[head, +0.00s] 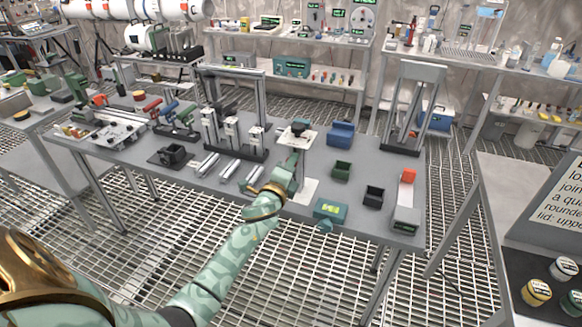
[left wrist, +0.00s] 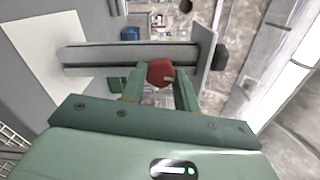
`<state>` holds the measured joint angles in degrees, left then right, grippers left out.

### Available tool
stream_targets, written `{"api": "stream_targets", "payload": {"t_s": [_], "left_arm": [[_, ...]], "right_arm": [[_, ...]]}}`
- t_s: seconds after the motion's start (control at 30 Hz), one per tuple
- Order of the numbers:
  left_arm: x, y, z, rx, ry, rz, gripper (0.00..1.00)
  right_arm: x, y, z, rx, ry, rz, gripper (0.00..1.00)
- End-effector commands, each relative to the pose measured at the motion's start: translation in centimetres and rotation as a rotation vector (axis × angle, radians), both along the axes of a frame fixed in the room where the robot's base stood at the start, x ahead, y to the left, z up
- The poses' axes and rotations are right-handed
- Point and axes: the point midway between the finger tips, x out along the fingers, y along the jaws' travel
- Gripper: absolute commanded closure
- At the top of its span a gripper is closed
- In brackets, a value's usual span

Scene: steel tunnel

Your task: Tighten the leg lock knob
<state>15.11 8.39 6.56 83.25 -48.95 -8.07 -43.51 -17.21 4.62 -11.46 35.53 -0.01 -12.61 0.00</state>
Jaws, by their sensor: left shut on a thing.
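A red knob (left wrist: 161,73) sits at the side of a grey metal post (left wrist: 105,58), seen lying across the left wrist view. My left gripper (left wrist: 160,84) is shut on the red knob, with one green finger on each side of it. In the head view, my left gripper (head: 293,170) is at the post of a small stand near the front edge of the table, and it hides the knob there. The stand has a pale top plate (head: 297,136) with a dark round part on it, and a white base plate (head: 308,190). My right gripper is not in view.
The grey table (head: 270,205) also holds a teal box (head: 330,210), a green bin (head: 342,171), a black bin (head: 374,195) and a blue block (head: 341,134) right of the stand. Metal fixtures (head: 232,130) stand to its left. A grated floor lies in front.

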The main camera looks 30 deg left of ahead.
Motion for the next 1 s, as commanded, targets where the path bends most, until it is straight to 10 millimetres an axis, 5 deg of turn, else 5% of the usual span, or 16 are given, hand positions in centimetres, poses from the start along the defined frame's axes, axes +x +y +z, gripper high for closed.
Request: {"api": "stream_targets", "payload": {"t_s": [1.0], "left_arm": [[-0.1,0.2,-0.28,0.933,0.224,-0.002,0.92]], "right_arm": [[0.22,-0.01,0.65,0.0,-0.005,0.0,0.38]]}}
